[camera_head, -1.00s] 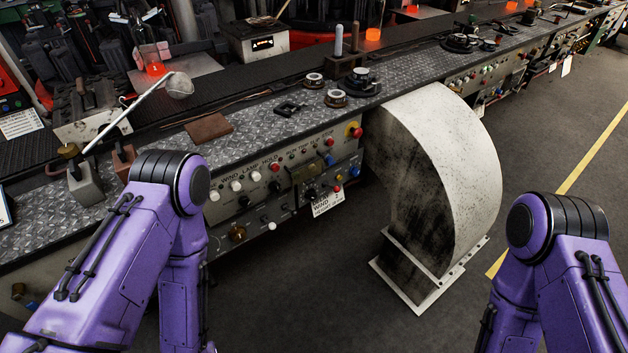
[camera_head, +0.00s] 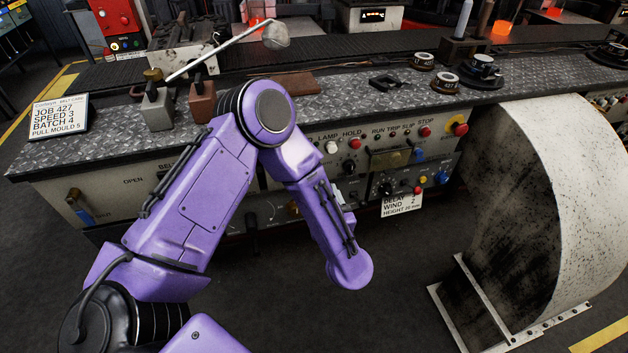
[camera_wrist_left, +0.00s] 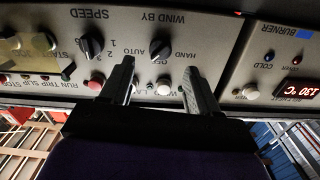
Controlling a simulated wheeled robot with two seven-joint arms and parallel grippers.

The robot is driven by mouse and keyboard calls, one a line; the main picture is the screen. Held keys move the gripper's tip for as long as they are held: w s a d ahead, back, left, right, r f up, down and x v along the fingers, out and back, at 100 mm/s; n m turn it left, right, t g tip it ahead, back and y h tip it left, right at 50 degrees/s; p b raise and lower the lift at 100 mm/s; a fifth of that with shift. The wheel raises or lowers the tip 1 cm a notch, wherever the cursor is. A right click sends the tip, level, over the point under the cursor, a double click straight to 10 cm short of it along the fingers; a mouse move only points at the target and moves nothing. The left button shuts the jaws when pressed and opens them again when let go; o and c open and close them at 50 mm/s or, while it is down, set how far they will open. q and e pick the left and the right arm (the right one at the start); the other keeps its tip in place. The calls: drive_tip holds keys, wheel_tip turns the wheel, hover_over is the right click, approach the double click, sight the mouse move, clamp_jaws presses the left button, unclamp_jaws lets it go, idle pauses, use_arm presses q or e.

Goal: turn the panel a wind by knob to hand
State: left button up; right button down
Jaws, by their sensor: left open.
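In the left wrist view the panel shows upside down. Nothing is between the fingers, and contact cannot be made out. In the head view my left arm crosses in front of the panel (camera_head: 370,170) and hides that knob and the gripper. My right gripper is out of view.
In the wrist view a SPEED knob (camera_wrist_left: 92,46) is left of the WIND BY knob, and a burner panel with a red display (camera_wrist_left: 296,88) is right. In the head view a large pale curved duct (camera_head: 560,190) stands at the right. A job sign (camera_head: 60,116) stands on the bench.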

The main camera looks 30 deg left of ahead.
use_arm(q)
drive_tip(key=x, duration=0.6)
drive_tip(key=shift+a, duration=0.1)
drive_tip(key=c, duration=1)
drive_tip(key=shift+c, duration=0.2)
drive_tip(key=shift+n, duration=0.3)
drive_tip(key=n+b, duration=0.1)
drive_tip(key=n, duration=1.6)
drive_tip(key=shift+f, duration=0.1)
drive_tip(key=shift+n, duration=0.3)
